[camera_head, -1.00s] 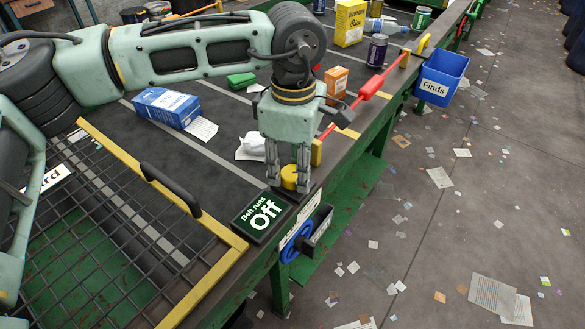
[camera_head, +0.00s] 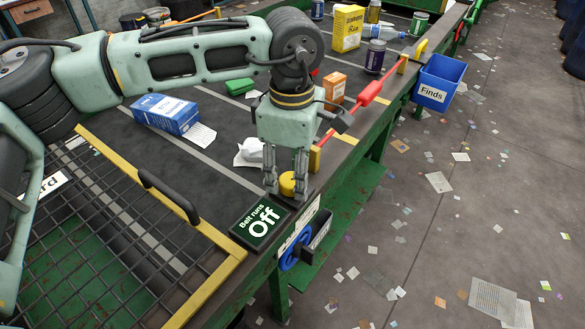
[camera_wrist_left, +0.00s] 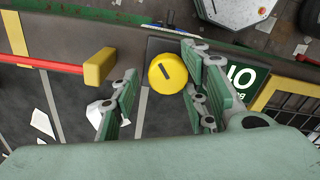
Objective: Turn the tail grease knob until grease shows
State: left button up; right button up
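The yellow round knob (camera_head: 287,184) sits on the belt frame beside the green "Belt runs Off" sign (camera_head: 259,222). In the left wrist view the knob (camera_wrist_left: 167,74) shows a dark slanted mark on its face. My left gripper (camera_head: 286,180) points down over the knob, its fingers spread on either side. In the left wrist view my left gripper (camera_wrist_left: 160,98) has one finger clearly apart from the knob; the other is close to it, contact unclear. I see no grease around the knob. My right gripper is not in view.
A blue wheel (camera_head: 289,254) is on the frame's side below the sign. A red bar (camera_head: 369,92) with yellow posts runs along the belt edge. A mesh guard (camera_head: 105,235) covers the left. A blue "Finds" bin (camera_head: 440,80) hangs at right. Boxes and cans lie on the belt.

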aim_at(292, 176)
pick_arm(q)
notch_tip(292, 176, up, 12)
dwell(0.5)
